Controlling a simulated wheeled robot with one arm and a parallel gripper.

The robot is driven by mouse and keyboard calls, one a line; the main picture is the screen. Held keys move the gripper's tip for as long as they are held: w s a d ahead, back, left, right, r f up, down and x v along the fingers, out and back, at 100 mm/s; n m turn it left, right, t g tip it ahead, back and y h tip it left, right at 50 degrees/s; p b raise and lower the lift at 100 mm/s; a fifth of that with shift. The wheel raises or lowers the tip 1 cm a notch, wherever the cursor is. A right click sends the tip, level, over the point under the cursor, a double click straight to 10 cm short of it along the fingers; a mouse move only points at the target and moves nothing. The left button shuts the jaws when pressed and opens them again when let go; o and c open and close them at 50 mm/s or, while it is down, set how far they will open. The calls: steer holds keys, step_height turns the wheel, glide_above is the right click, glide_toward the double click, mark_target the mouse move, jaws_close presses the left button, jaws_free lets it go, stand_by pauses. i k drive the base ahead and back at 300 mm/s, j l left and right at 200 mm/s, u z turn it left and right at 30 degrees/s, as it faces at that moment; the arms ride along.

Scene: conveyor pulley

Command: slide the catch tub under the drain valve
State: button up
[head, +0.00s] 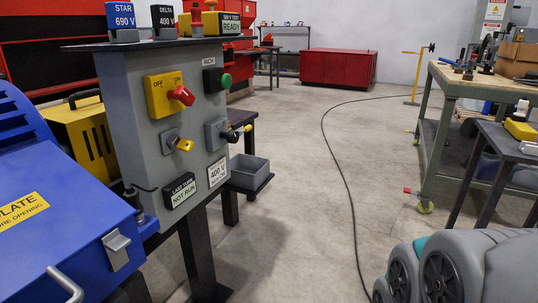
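A small grey open-topped tub (249,172), which looks like the catch tub, sits on a dark ledge (262,187) behind the right side of the grey control post. It looks upright; its inside is only partly seen. I cannot pick out the drain valve for certain. A grey fitting with a black-ended handle (231,134) is on the post's right side, above and in front of the tub in the picture. My gripper is not in view.
The grey control post (147,118) carries a red rotary switch (181,95) and a green button (226,80). A blue machine cover (60,215) fills the lower left. A black cable (343,170) crosses the open floor. Workbenches (452,90) stand right.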

mark_target(246, 171)
steer(key=i+l, duration=0.15)
steer(key=i, duration=0.5)
steer(key=i+l, duration=0.15)
steer(key=i, duration=0.5)
steer(key=i+l, duration=0.1)
steer(key=i, duration=0.5)
